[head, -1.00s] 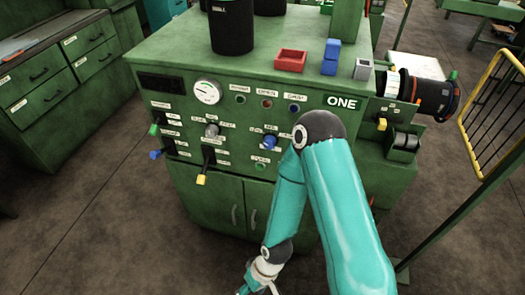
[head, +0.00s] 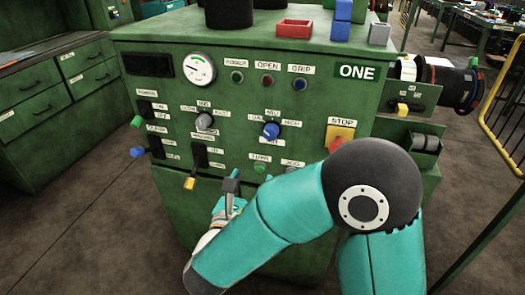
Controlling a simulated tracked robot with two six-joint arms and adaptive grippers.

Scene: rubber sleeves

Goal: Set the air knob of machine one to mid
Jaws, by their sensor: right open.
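Machine one is the green cabinet (head: 228,62) with a white "ONE" sign (head: 356,71). On its front panel are a blue round knob (head: 271,131) on the right and a grey knob (head: 204,121) on the left, each with small position labels around it. The label naming the air knob is too small to read for certain, and I cannot tell the knobs' exact settings. My right gripper (head: 230,194) is open and empty, low in front of the panel, below and left of the blue knob and apart from it. My left gripper is out of view.
A red stop button on a yellow plate (head: 341,134) is close above my right arm. Black levers with yellow (head: 190,183) and blue tips stick out at the panel's left. A gauge (head: 196,68) and small buttons sit above the knobs. A yellow railing (head: 497,85) stands at right.

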